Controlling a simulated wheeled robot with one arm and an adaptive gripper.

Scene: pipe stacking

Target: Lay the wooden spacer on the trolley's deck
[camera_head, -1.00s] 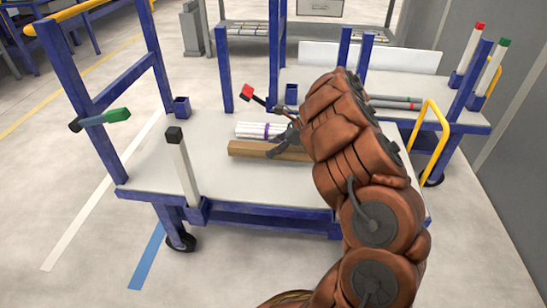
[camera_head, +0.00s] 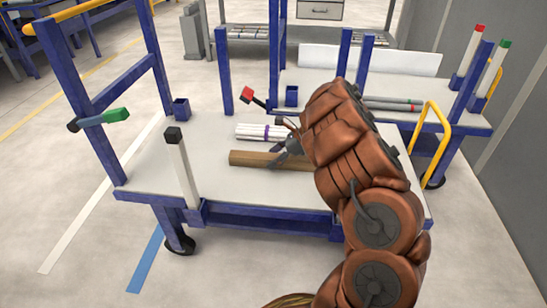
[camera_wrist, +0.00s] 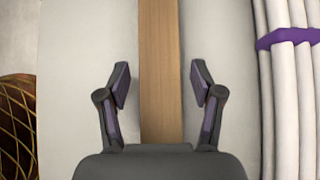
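The wooden spacer (camera_head: 255,159), a long brown bar, lies on the trolley's pale deck (camera_head: 250,189), in front of a white pipe bundle. In the wrist view the spacer (camera_wrist: 160,45) runs straight between my fingers. My gripper (camera_head: 283,158) is low over the spacer's right part. In the wrist view my gripper (camera_wrist: 160,80) is open, one finger on each side of the spacer, with gaps showing on both sides. My arm hides the spacer's right end and part of the deck in the head view.
White pipes with a purple strap (camera_head: 262,132) lie just behind the spacer; they are to the right in the wrist view (camera_wrist: 290,60). Blue posts and a black-topped white post (camera_head: 181,165) edge the deck. A second trolley with grey pipes (camera_head: 395,104) stands behind.

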